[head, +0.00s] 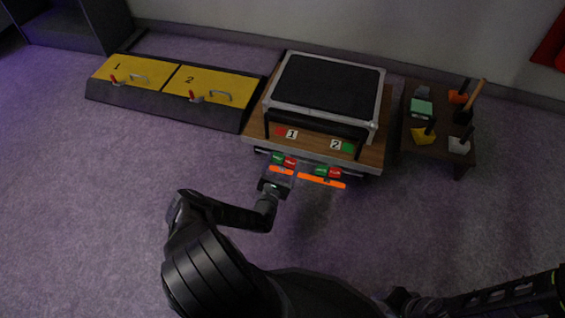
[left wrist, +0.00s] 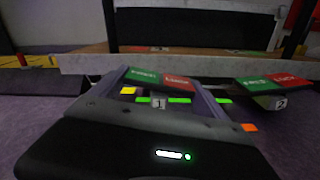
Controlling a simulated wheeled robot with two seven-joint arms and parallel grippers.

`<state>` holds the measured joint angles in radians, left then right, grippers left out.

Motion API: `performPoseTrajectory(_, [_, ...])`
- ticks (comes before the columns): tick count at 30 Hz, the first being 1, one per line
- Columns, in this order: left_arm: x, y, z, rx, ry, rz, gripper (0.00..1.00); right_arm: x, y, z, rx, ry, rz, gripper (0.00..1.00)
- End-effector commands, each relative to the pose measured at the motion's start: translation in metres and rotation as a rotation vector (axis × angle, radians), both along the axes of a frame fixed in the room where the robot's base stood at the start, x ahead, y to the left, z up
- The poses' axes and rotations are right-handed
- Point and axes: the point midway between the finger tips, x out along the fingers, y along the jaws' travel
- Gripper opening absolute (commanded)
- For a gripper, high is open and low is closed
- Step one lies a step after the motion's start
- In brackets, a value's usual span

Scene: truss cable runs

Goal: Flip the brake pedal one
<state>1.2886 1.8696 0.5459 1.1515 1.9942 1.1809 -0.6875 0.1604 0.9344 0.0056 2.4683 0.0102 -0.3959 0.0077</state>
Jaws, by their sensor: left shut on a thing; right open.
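Brake pedal one (head: 284,160) is a small plate, half green and half red, at the front edge of a wheeled cart (head: 310,152), below its label 1. My left gripper (head: 280,170) is at this pedal from the front. In the left wrist view the pedal (left wrist: 161,78) lies between the two fingers, its green half reading FREE and its red half LOCK, and a tag 1 shows below it. My left gripper is shut on the pedal, which looks slightly tilted. Brake pedal two (head: 328,172) is to the right, untouched. My right gripper is out of view.
A black-topped case (head: 330,85) stands on the cart. Left are two yellow numbered panels (head: 165,80) with handles. Right is a small dark table (head: 445,150) with several tools. Floor in front is clear.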

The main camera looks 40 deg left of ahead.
Motion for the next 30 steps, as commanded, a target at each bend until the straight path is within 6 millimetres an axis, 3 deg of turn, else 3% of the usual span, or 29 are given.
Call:
performPoseTrajectory(2, [-0.001, 0.001, -0.001, 0.003, 0.002, 0.0, 0.45, 0.0, 0.0, 0.0, 0.0, 0.0, 0.0, 0.43])
performPoseTrajectory(3, [-0.001, 0.001, -0.001, 0.003, 0.002, 0.0, 0.87, 0.0, 0.0, 0.0, 0.0, 0.0, 0.0, 0.43])
performPoseTrajectory(8, [-0.001, 0.001, -0.001, 0.002, 0.002, 0.0, 1.0, 0.0, 0.0, -0.001, 0.0, 0.0, 0.0, 0.43])
performPoseTrajectory(19, [-0.007, -0.002, 0.001, -0.002, 0.002, 0.0, 1.0, 0.0, 0.0, 0.004, 0.0, 0.001, 0.0, 0.43])
performPoseTrajectory(30, [-0.06, -0.02, 0.001, -0.001, 0.002, 0.003, 1.0, -0.004, -0.001, 0.028, 0.002, 0.01, 0.005, 0.43])
